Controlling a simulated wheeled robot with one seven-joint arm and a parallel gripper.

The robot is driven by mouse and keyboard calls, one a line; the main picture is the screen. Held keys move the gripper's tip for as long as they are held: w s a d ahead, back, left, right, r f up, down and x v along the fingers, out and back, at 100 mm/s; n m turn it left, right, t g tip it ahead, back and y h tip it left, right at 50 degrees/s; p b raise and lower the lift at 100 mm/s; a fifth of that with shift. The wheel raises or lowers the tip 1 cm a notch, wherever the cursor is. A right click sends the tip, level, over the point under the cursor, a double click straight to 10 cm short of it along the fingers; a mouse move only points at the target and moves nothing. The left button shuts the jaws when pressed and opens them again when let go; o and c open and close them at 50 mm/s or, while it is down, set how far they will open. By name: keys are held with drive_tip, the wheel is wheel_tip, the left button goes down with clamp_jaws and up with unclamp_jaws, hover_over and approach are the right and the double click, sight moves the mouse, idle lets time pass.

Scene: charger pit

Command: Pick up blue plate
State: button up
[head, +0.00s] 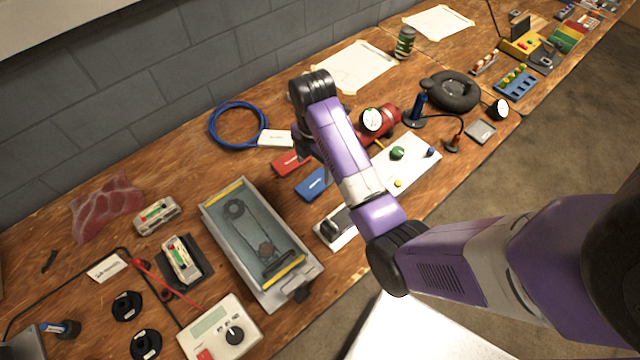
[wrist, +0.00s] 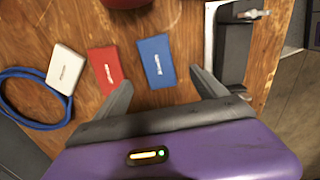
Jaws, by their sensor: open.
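The blue plate (head: 314,184) is a small flat rectangle lying on the wooden bench, to the right of a similar red plate (head: 289,163). In the wrist view the blue plate (wrist: 157,61) lies beyond my gripper (wrist: 158,88), ahead of the space between its two dark fingers. The fingers are spread apart with nothing between them. The red plate (wrist: 105,69) is beside the left finger, and a white plate (wrist: 65,69) is further left. In the head view my arm hides most of the gripper.
A blue cable loop (head: 238,125) lies beside the white plate (head: 275,138). A grey tray (head: 213,209) stands left of the plates. A red cylinder with a gauge (head: 385,121) and a white control panel (head: 419,168) stand to the right.

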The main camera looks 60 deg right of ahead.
sight(315, 183)
drive_tip(key=shift+w+d+f+p, duration=0.1)
drive_tip(key=shift+f+p, duration=0.25)
drive_tip(key=shift+f, duration=3.5)
drive_tip(key=c, duration=1.5)
drive_tip(key=shift+c, duration=0.2)
drive_tip(key=shift+r, duration=0.1)
